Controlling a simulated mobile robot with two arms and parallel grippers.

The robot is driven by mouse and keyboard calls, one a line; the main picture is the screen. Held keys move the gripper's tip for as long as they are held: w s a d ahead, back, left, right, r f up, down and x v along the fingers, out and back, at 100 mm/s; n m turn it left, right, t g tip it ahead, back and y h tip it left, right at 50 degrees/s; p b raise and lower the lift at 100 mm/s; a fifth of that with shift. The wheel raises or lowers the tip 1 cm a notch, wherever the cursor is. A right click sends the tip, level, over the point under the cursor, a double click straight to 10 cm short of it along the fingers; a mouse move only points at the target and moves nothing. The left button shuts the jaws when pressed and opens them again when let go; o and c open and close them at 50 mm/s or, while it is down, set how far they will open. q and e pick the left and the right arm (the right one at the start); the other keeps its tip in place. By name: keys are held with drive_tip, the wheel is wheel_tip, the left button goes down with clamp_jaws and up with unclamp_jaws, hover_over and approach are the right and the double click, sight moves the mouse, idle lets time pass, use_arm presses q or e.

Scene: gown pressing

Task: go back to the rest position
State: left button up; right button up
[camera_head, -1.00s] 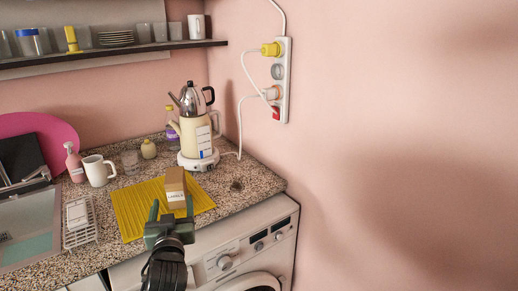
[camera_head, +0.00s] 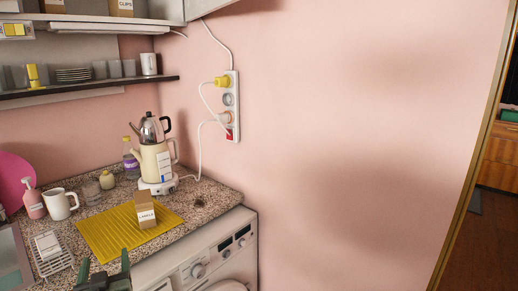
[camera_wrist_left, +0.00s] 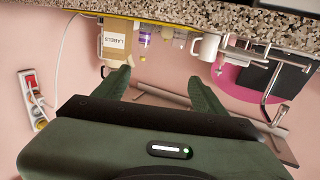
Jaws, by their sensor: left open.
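My left gripper (camera_head: 103,272) is at the bottom left of the head view, in front of the counter edge. Its two green fingers are apart with nothing between them; they also show in the left wrist view (camera_wrist_left: 158,84). A brown box marked LABELS (camera_head: 145,213) stands on the yellow ribbed mat (camera_head: 103,242), beyond the gripper and apart from it. The box also shows in the upside-down wrist view (camera_wrist_left: 114,42). My right gripper is out of view.
The speckled counter (camera_head: 215,193) holds a kettle stack (camera_head: 155,160), a white mug (camera_head: 60,204), a pink pump bottle (camera_head: 33,204) and a white rack (camera_head: 52,255). A washing machine (camera_head: 215,255) sits below. A shelf (camera_head: 100,87) hangs above. A doorway opens at far right.

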use_arm(q)
drive_tip(key=s+d+f+m+g+h, duration=0.2)
drive_tip(key=s+d+f+g, duration=0.15)
drive_tip(key=s+f, duration=0.3)
drive_tip(key=s+d+f+m+g+h, duration=0.1)
drive_tip(key=s+d+f+g+h, duration=0.1)
drive_tip(key=s+d+f, duration=0.45)
drive_tip(key=s+d+f+m+g+h, duration=0.2)
drive_tip(key=s+d+f+g, duration=0.15)
drive_tip(key=s, duration=0.55)
drive_tip(key=s+d+f+m+g+h, duration=0.25)
drive_tip(key=s+d+f, duration=0.2)
drive_tip(key=s, duration=0.45)
wheel_tip(320, 180, down, 27)
drive_tip(key=s+a+g, duration=0.1)
drive_tip(key=s+g, duration=0.1)
drive_tip(key=s+a+f+g, duration=0.1)
drive_tip(key=s+a+f, duration=0.2)
drive_tip(key=s+f, duration=1.3)
drive_tip(key=shift+s+y, duration=0.1)
drive_tip(key=shift+y, duration=0.15)
